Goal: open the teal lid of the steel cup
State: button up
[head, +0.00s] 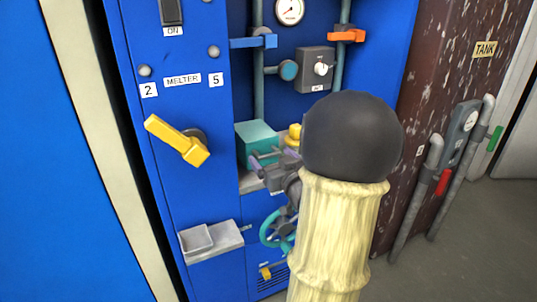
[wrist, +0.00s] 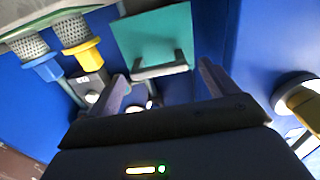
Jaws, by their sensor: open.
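The teal lid (head: 257,141) is a boxy teal piece on the blue panel in the head view, left of centre. In the wrist view the teal lid (wrist: 155,32) shows as a flat square face with a grey bar handle (wrist: 160,70) along its near edge. My gripper (head: 265,160) is just in front of the lid's lower part. In the wrist view my gripper (wrist: 163,72) is open, with one finger on each side of the handle and nothing held. I cannot tell whether it touches the handle. The lid's steel cup cannot be made out.
A yellow lever (head: 178,141) sticks out at left, and a grey tray (head: 212,238) sits below it. Perforated cups with blue (wrist: 42,66) and yellow (wrist: 82,50) collars stand beside the lid. A teal handwheel (head: 275,230) is below my gripper. My arm hides much of the panel's right side.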

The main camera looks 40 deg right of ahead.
aim_at(257, 146)
jog(key=shift+x, duration=1.2)
jog(key=shift+c, duration=0.3)
jog(key=c, duration=1.3)
jog(key=shift+d+r, duration=0.1)
jog(key=shift+r, duration=0.05)
